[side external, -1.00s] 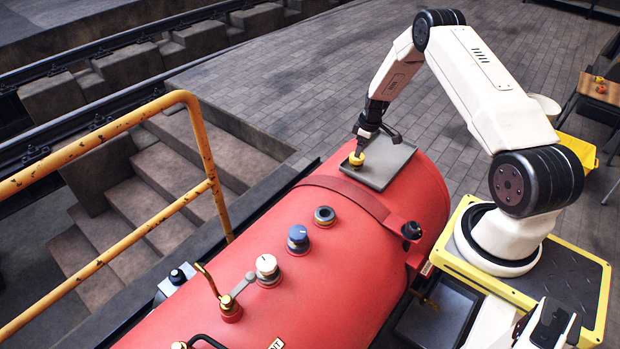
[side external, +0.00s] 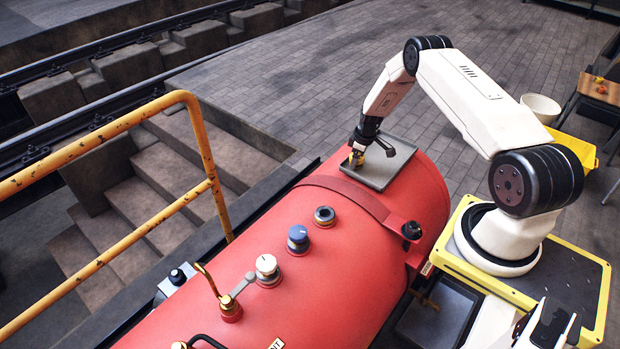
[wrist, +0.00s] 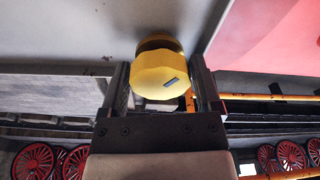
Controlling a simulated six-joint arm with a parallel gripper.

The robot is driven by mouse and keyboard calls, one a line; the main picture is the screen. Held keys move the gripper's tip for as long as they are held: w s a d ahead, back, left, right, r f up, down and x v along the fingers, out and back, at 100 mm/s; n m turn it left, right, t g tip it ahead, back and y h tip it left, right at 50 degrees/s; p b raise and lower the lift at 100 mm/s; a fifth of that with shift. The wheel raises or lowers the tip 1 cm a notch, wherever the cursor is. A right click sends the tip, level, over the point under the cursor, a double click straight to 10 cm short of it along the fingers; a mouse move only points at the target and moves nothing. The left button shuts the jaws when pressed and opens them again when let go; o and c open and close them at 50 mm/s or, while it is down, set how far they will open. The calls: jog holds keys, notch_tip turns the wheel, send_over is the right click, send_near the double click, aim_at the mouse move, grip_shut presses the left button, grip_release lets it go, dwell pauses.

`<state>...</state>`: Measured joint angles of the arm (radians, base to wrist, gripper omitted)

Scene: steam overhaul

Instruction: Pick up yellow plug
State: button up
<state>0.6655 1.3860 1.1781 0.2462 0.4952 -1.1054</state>
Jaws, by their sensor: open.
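My gripper (wrist: 163,85) is open, with one finger on each side of the plug. I cannot tell whether either finger touches it. In the side external view my gripper (side external: 357,156) is low at the near left edge of the grey tray (side external: 398,160) on the red boiler. There the plug (side external: 358,160) is partly hidden by the fingers.
The red boiler (side external: 270,230) carries an empty dark ring (side external: 324,215), a blue cap (side external: 298,238), a white cap (side external: 267,268) and a brass lever (side external: 208,280) in a row. A dark knob (side external: 411,230) sticks out on its right side. A yellow handrail (side external: 195,120) stands to the left.

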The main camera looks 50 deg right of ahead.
jog(key=shift+f, duration=0.3)
jog(key=shift+w, duration=0.1)
jog(key=c, duration=1)
jog(key=shift+c, duration=0.2)
jog(key=shift+r, duration=0.15)
jog(key=shift+r, duration=1.05)
jog(key=s+a+r, duration=0.7)
jog(key=s+r, duration=0.3)
jog(key=s, duration=0.2)
jog(key=shift+r, duration=0.35)
